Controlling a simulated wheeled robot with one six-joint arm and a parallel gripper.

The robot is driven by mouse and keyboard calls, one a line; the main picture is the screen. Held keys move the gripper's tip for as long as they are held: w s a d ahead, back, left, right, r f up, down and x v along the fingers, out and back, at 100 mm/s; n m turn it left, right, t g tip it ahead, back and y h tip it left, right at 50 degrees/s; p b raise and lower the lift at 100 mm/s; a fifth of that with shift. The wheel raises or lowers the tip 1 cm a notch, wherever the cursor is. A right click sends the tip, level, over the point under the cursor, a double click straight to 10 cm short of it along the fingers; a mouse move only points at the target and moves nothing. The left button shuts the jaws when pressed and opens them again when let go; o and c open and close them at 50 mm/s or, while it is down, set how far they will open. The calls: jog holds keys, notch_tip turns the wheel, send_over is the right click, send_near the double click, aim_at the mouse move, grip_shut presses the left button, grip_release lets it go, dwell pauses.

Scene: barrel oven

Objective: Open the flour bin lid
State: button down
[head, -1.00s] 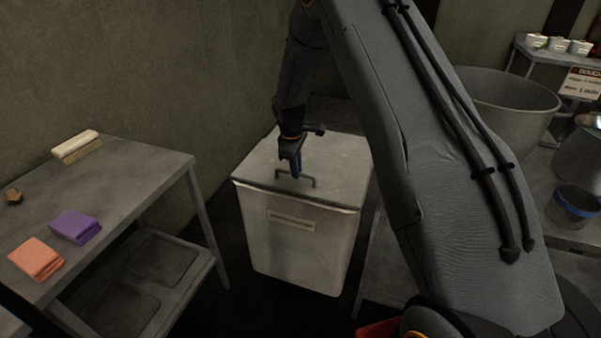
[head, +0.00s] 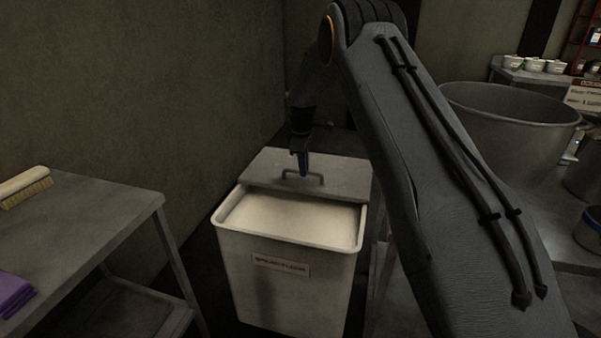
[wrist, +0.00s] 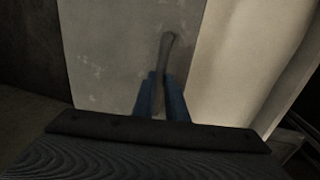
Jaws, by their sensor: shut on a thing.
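The flour bin (head: 285,258) is a pale, labelled tub standing on the floor, with pale flour (head: 295,212) showing in its front part. Its grey lid (head: 340,178) lies flat over the rear part of the opening, slid back toward the wall. My gripper (head: 302,172) points down at the lid and is shut on the lid handle (head: 318,180), a bar standing on the lid. In the wrist view the blue fingers (wrist: 161,95) close on both sides of the handle bar (wrist: 166,48), with the lid on the left and the open bin on the right.
A metal table (head: 90,225) stands to the left with a brush (head: 27,186) and a purple cloth (head: 12,292). A large grey bowl (head: 505,125) is at the right. The wall is close behind the bin.

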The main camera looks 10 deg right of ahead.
jog(key=shift+w, duration=0.15)
jog(key=c, duration=1.8)
grip_release()
jog(key=shift+d, duration=0.1)
jog(key=shift+o, duration=0.2)
jog(key=shift+r, duration=0.1)
notch_tip(320, 180, up, 8)
jog(key=s, duration=0.1)
jog(key=shift+s+a+f+b, duration=0.2)
jog(key=shift+a+f+b, duration=0.1)
jog(key=shift+a, duration=0.1)
jog(key=shift+r, duration=0.1)
jog(key=s+r+m+g+p, duration=0.1)
jog(key=s+m, duration=0.5)
jog(key=s, duration=1.7)
jog(key=s+d+r+m+g+y+p, duration=0.1)
jog(key=s+r+m+p, duration=0.2)
jog(key=s, duration=2.1)
jog(key=m, duration=0.3)
jog(key=shift+r+m, duration=0.15)
jog(key=shift+m, duration=0.25)
